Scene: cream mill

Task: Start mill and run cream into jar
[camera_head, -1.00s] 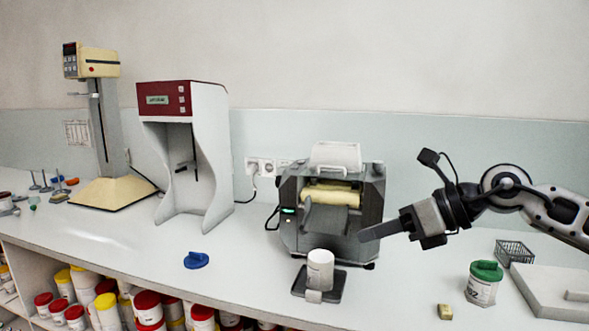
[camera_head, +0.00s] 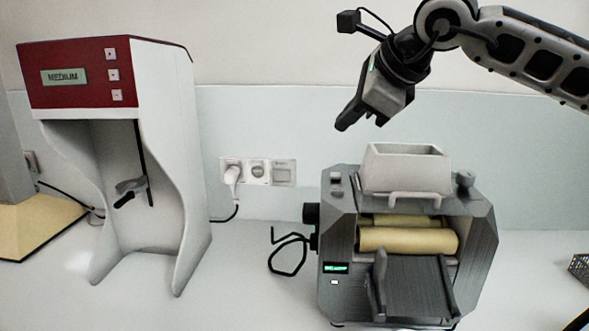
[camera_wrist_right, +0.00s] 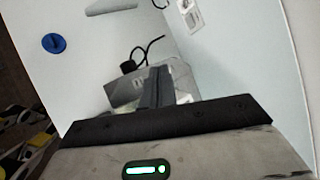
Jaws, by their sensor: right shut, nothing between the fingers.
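The mill (camera_head: 338,230) is a dark grey machine with cream-coloured rollers (camera_head: 410,240), a white hopper (camera_head: 405,172) on top and a sloped apron (camera_head: 420,290) in front. A small green display (camera_head: 335,268) is lit on its front left, with a small pale button (camera_head: 334,283) below it. My right gripper (camera_head: 346,122) is shut and empty, above and behind the mill's left side, apart from it. In the right wrist view its closed fingers (camera_wrist_right: 158,87) hide part of the mill (camera_wrist_right: 124,92). The jar is not in view now. My left gripper is not in view.
A red-topped white machine (camera_head: 185,150) reading "MEDIUM" stands at left. Wall sockets (camera_head: 257,171) are between the machines. A wire basket (camera_head: 580,267) is at the right edge. A blue object (camera_wrist_right: 54,43) shows in the right wrist view.

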